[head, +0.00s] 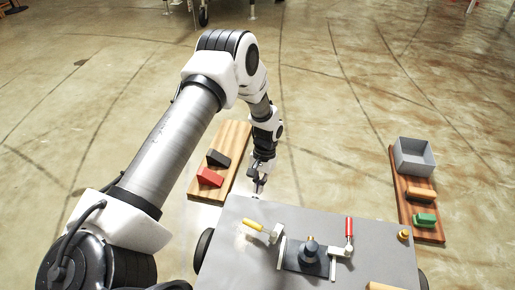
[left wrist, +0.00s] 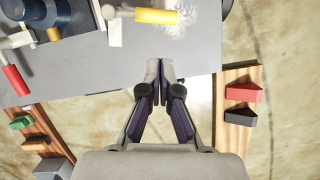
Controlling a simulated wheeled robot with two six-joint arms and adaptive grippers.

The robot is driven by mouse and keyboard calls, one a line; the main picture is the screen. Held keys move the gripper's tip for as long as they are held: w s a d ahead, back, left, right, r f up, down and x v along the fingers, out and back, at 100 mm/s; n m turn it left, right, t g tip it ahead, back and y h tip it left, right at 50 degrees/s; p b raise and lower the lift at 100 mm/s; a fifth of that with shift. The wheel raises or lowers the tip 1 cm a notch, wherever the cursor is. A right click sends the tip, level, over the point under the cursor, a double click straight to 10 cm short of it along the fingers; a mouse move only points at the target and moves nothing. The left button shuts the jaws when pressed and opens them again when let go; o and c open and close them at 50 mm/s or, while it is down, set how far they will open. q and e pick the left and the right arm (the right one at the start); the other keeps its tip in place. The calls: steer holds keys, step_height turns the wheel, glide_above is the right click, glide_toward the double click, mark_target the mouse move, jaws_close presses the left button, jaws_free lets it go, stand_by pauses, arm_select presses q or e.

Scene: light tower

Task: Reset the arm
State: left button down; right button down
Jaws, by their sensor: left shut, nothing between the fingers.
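My left arm reaches out from the left in the head view and bends down toward the far left edge of the grey table (head: 235,235). My left gripper (head: 258,188) is just beyond that edge, beside the left wooden board. In the left wrist view the left gripper (left wrist: 160,75) has its fingertips together with nothing between them. Its tips overlap the table's edge in that picture, and I cannot tell their height above it. My right gripper is not in view.
A yellow-handled clamp (head: 260,230), a dark fixture (head: 308,255) and a red-handled clamp (head: 347,240) are on the table. The left board (head: 232,150) holds red and black blocks. The right board (head: 404,208) holds a grey bin (head: 414,157), an orange block and a green block.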

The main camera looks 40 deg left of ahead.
arm_select(q)
steer(key=shift+f, duration=0.1)
stand_by(0.4)
steer(key=s+d+f+m, duration=0.15)
steer(key=s+d, duration=0.25)
steer(key=s, duration=0.5)
steer(key=s+d+f, duration=0.2)
steer(key=s+d, duration=0.2)
steer(key=s, duration=0.5)
steer(key=s+d+f+m, duration=0.1)
steer(key=s+d+f, duration=0.15)
steer(key=s, duration=0.65)
steer(key=w+r+t+p, duration=0.3)
steer(key=r+p, duration=2.3)
steer(key=r, duration=0.1)
steer(key=shift+d+r+y, duration=0.3)
steer(key=shift+r+y, duration=0.05)
steer(key=shift+y, duration=0.05)
